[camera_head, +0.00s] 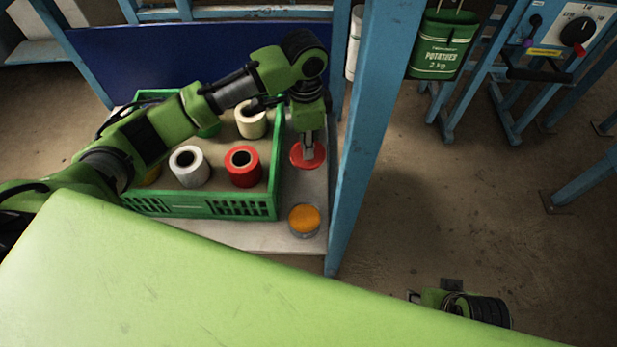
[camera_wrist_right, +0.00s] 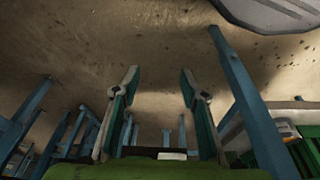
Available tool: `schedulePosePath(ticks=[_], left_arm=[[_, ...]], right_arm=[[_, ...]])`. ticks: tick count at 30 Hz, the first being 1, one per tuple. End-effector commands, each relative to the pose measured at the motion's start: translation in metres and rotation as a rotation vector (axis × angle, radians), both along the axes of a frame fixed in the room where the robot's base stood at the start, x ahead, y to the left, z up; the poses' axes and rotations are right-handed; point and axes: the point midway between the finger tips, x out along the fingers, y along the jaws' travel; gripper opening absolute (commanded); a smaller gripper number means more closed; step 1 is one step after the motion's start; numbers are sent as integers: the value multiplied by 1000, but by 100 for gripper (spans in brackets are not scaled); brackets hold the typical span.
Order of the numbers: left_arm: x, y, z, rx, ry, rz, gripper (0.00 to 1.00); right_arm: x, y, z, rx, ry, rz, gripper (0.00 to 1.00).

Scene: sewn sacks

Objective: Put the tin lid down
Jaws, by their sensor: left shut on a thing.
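The tin lid (camera_head: 297,157) is a red disc over the pale shelf strip to the right of the green crate. My left gripper (camera_head: 308,155) points down and is shut on the lid. Whether the lid touches the shelf or hangs just above it, I cannot tell. An open tin (camera_head: 304,221) with orange contents stands nearer on the same strip, apart from the lid. My right gripper (camera_wrist_right: 159,76) is open and empty in the right wrist view.
The green crate (camera_head: 196,207) holds white, red and cream thread cones. A blue post (camera_head: 360,150) rises close to the right of the lid. The pale shelf (camera_head: 307,190) is bare between lid and tin. A green potato sack (camera_head: 441,45) hangs beyond the post.

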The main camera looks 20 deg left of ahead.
Motion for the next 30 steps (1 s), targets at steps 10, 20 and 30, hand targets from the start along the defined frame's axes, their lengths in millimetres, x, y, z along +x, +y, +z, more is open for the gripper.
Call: schedulePosePath(ticks=[10,20,30], left_arm=[[0,-3,-45,15,6,-204,9],[0,-3,-79,15,4,-203,9],[0,-3,-125,16,4,-202,9]], right_arm=[[-1,0,7,1,-7,0,40],[-12,-2,47,1,-23,-2,40],[-13,-2,31,1,-23,-3,40]])
